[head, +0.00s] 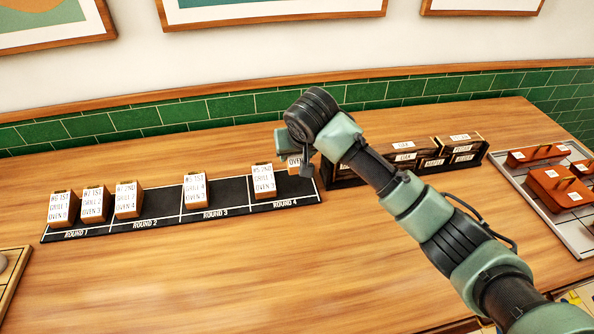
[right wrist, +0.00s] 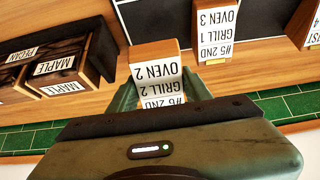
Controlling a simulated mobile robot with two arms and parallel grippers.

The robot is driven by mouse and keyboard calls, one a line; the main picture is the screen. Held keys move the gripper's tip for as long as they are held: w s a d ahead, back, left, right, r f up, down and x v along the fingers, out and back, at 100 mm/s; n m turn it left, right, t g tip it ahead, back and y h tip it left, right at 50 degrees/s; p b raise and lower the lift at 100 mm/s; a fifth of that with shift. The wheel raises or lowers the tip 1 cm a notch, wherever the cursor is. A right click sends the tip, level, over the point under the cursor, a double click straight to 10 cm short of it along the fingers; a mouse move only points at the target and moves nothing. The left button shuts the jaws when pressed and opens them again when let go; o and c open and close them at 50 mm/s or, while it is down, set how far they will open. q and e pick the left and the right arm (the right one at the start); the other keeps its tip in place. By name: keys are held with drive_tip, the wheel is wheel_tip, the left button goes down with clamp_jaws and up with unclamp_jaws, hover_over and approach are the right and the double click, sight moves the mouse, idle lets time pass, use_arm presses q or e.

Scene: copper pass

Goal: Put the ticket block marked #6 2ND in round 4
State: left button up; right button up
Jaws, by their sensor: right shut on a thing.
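The ticket block marked #6 2ND (right wrist: 153,62) is a wooden block with a white label, also reading GRILL 2 OVEN 2. My right gripper (right wrist: 158,92) is shut on it. In the head view the block (head: 294,167) shows partly behind my wrist, at the back right end of the black rounds board (head: 233,192). I cannot tell whether it touches the board. My left gripper is not in view.
One block (head: 196,191) stands in round 3 and several stand in rounds 1 and 2. Dark wooden boxes labelled MAPLE and PECAN (right wrist: 52,65) are close beside the held block. A tray with orange blocks (head: 560,190) lies far right. The front table is clear.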

sight(295, 177)
drive_tip(key=shift+f+p, duration=0.3)
drive_tip(key=shift+f, duration=3.15)
drive_tip(key=shift+f, duration=0.1)
drive_tip(key=o, duration=1.5)
drive_tip(key=v, duration=1.2)
drive_tip(key=shift+b, duration=0.4)
